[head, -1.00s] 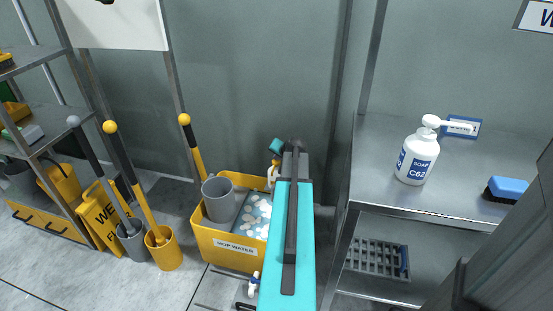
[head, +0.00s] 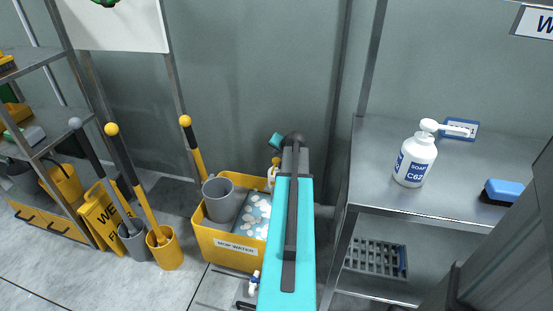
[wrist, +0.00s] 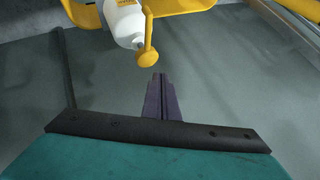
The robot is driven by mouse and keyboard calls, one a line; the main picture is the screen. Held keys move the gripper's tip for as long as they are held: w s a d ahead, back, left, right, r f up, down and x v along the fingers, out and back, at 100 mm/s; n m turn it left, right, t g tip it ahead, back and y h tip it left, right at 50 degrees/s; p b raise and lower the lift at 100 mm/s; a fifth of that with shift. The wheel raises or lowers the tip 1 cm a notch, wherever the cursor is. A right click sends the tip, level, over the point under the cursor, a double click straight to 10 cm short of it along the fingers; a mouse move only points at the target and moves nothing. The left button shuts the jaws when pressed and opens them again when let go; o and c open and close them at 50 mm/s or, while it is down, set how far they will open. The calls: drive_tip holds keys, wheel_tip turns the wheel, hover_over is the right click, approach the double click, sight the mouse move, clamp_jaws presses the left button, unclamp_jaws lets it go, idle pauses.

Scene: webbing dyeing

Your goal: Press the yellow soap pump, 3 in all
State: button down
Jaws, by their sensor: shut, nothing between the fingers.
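The yellow soap pump (wrist: 147,46) sits on a white bottle (wrist: 123,20), which is cut off by the top edge of the wrist view. My gripper (wrist: 161,76) is shut and empty, its tips close to the round yellow pump part. A small gap shows between them in the picture, and I cannot tell the depth. In the head view the yellow-topped bottle (head: 271,178) is beside the mop bucket, partly hidden by my arm. My fingertips are not clear there.
A yellow mop-water bucket (head: 228,252) holds a grey pail (head: 219,208). A white-topped soap bottle (head: 414,162) and a blue brush (head: 503,190) stand on the steel shelf (head: 455,175) at right. Mops stand in small buckets (head: 164,250) at left.

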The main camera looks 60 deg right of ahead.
sight(277, 161)
drive_tip(key=shift+r+p, duration=0.8)
drive_tip(key=shift+r, duration=0.85)
drive_tip(key=shift+f, duration=0.1)
idle(1.5)
